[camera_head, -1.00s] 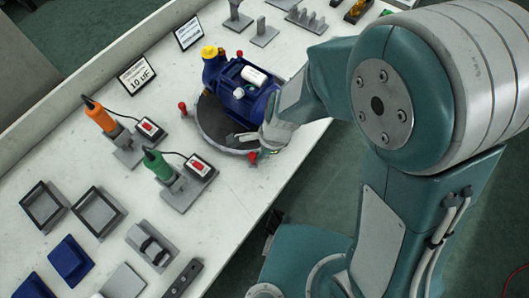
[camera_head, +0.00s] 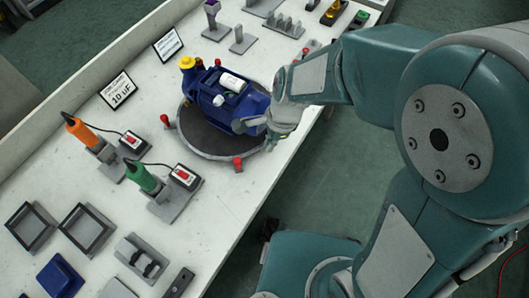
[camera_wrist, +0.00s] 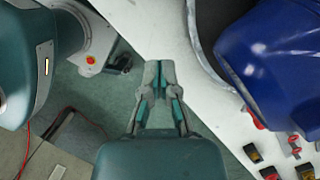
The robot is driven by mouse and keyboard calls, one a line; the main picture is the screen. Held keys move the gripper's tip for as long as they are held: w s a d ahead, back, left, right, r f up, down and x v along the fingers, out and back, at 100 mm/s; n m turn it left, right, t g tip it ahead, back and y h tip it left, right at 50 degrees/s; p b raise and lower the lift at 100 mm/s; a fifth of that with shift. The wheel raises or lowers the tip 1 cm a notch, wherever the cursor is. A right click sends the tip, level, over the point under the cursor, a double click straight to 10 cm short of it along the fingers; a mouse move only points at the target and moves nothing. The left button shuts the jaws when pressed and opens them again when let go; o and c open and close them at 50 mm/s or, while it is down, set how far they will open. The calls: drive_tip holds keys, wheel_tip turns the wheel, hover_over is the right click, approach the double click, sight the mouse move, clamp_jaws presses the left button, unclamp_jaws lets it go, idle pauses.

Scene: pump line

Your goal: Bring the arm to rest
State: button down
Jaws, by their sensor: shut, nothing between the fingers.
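My arm reaches from the right over the table edge in the head view. My gripper (camera_head: 247,123) is at the near side of the blue pump (camera_head: 240,95), which sits on a dark round turntable (camera_head: 202,135). In the wrist view my gripper (camera_wrist: 158,68) points up the picture with its fingers together and nothing between them. The fingers are over the table's edge and the floor there. The pump's blue body (camera_wrist: 280,60) is to the right, apart from the fingers.
Red knobs (camera_head: 238,163) ring the turntable. Empty square frames (camera_head: 88,229) lie lower left. Green floor (camera_head: 335,190) is open right of the table.

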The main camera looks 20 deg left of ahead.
drive_tip(key=w+d+r+n+t, duration=0.1)
drive_tip(key=d+r+n+t, duration=0.35)
drive_tip(key=d+r, duration=0.85)
drive_tip(key=s+d+r+n+t+h, duration=0.1)
drive_tip(key=s+d+r+n, duration=0.1)
drive_tip(key=d, duration=0.3)
drive_tip(key=s+d+r+n+t+h, duration=0.1)
drive_tip(key=s+d+r+n, duration=0.2)
drive_tip(key=d, duration=0.3)
drive_tip(key=shift+s+r+n+t, duration=0.3)
drive_tip(key=shift+r+n+t, duration=0.05)
drive_tip(key=shift+r+n, duration=0.2)
